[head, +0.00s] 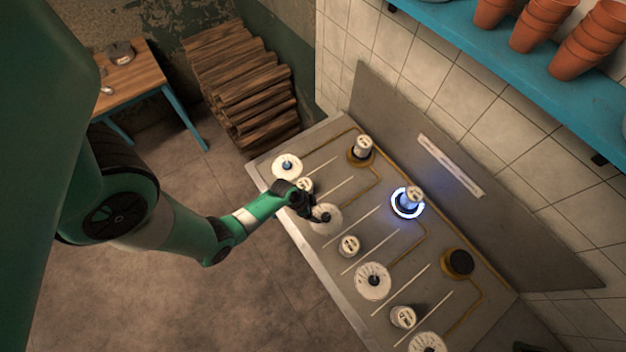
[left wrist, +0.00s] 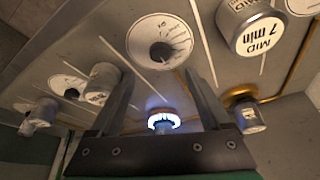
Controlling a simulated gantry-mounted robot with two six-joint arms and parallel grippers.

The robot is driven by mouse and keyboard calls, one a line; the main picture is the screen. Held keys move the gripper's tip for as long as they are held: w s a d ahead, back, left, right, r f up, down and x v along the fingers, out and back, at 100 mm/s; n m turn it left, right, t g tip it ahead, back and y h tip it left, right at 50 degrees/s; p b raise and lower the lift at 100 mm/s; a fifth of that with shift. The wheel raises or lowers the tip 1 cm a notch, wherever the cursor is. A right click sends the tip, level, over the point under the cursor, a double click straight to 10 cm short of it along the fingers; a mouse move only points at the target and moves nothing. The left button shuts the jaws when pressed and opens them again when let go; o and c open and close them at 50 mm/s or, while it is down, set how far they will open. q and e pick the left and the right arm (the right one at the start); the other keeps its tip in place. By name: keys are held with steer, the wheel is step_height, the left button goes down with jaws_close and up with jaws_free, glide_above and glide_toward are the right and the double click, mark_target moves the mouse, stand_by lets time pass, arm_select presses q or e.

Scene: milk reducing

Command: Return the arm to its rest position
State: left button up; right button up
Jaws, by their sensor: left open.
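My left arm reaches in from the left in the head view. Its dark gripper (head: 312,208) is over the near side of the metal worktop (head: 335,258), close to a white dial (head: 326,220) that it partly covers. In the left wrist view the two fingers (left wrist: 160,78) stand apart with nothing held between them. A white dial (left wrist: 160,42) shows beyond the fingertips. A labelled canister (head: 305,184) stands just behind the gripper. My right gripper cannot be made out.
Several more dials and labelled canisters line the worktop. A blue shelf (head: 540,85) with terracotta pots overhangs the right. Stacked logs (head: 240,85) and a small table (head: 130,80) stand behind; floor is clear.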

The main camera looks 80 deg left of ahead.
arm_select(q)
steer(key=shift+p+v, duration=0.4)
steer(key=shift+v, duration=0.55)
arm_select(e)
step_height(320, 180, up, 2)
steer(key=shift+r, duration=0.1)
